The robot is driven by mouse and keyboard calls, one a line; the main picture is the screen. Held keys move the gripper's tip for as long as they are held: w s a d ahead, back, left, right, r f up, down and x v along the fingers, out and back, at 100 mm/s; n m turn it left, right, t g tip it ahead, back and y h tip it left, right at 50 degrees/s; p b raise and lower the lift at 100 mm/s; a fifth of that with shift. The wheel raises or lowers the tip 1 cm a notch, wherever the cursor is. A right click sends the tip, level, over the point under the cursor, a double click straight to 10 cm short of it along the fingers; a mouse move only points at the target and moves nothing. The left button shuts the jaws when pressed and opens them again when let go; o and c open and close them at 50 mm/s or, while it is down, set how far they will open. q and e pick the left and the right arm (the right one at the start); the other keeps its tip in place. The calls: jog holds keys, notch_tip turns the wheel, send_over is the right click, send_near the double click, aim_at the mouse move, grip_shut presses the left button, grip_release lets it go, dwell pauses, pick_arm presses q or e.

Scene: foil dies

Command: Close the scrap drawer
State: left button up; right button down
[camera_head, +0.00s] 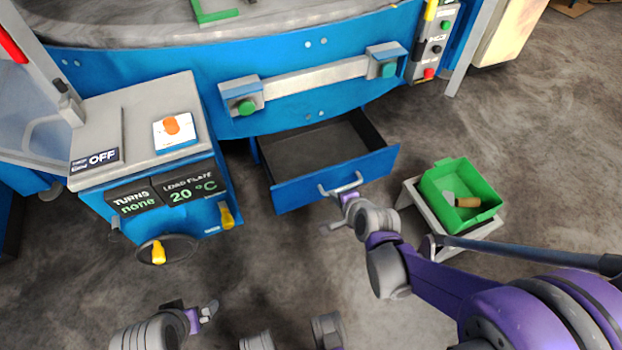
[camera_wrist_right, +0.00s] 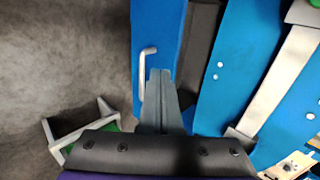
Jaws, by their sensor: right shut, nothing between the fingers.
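The scrap drawer (camera_head: 290,192) stands pulled out from under the blue machine, with a blue front, a dark interior that looks empty and a silver bar handle (camera_head: 340,184). My right gripper (camera_head: 341,205) is shut and empty, right at the drawer front near the handle. In the right wrist view the shut fingertips (camera_wrist_right: 160,74) lie beside the handle (camera_wrist_right: 147,75), over the blue front (camera_wrist_right: 160,25); I cannot tell whether they touch it. My left gripper (camera_head: 207,314) is low at the bottom left, away from the drawer, and its jaw state is unclear.
A green bin (camera_head: 440,200) with small items stands on a grey stool (camera_head: 413,199) right of the drawer. A control cabinet (camera_head: 150,172) with yellow levers stands to the left. The machine's rail (camera_head: 310,78) with green buttons is above the drawer.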

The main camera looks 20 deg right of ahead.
aim_at(315, 178)
jog(key=b+x, duration=0.1)
jog(key=x, duration=0.2)
jog(key=b+x, duration=0.1)
jog(key=x, duration=0.3)
jog(key=w+r+b+x, duration=0.1)
jog(key=x, duration=0.3)
jog(key=shift+w, duration=0.15)
jog(key=shift+w+a, duration=0.1)
jog(key=shift+w, duration=0.55)
jog(key=w+a+b, duration=0.1)
jog(key=w, duration=1.7)
jog(key=shift+w+a, duration=0.25)
jog(key=shift+w, duration=0.15)
jog(key=shift+s, duration=0.1)
